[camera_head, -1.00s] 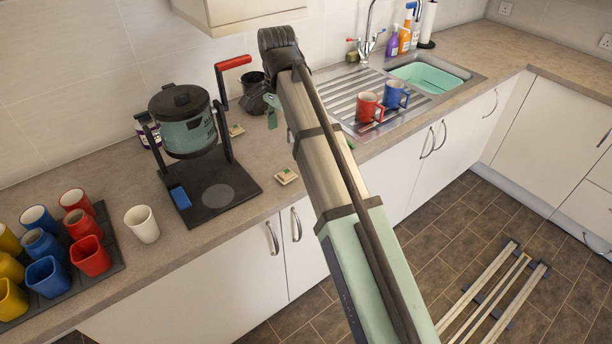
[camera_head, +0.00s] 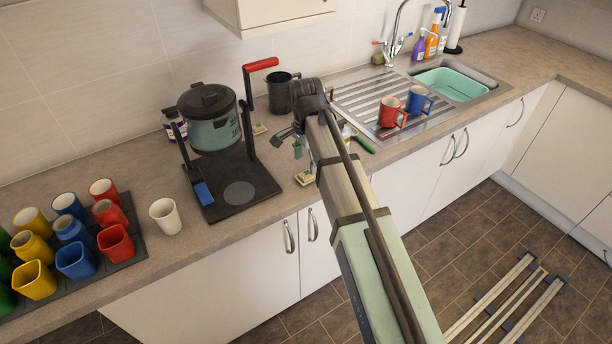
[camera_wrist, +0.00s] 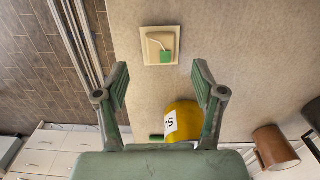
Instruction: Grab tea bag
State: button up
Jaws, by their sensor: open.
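A tea bag (camera_wrist: 160,47), a pale square packet with a string and a green tag, lies flat on the counter in the wrist view. It is just beyond my fingertips, roughly centred between them. My gripper (camera_wrist: 160,72) is open and empty, its two fingers spread wide. In the head view my gripper (camera_head: 297,143) hangs above the counter, partly hidden by my arm. One tea bag (camera_head: 305,178) lies near the counter's front edge below it. Another tea bag (camera_head: 259,129) lies farther back, beside the coffee maker.
A yellow labelled container (camera_wrist: 183,122) and a brown mug (camera_wrist: 274,147) show in the wrist view. The coffee maker (camera_head: 238,193) stands left of my gripper, with a dark mug (camera_head: 282,94) behind. Red (camera_head: 391,113) and blue (camera_head: 417,100) mugs stand on the drainer.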

aim_at(306, 175)
jog(key=shift+f+p, duration=1)
jog(key=shift+f, duration=1.7)
jog(key=shift+c, duration=0.4)
jog(key=c, duration=0.7)
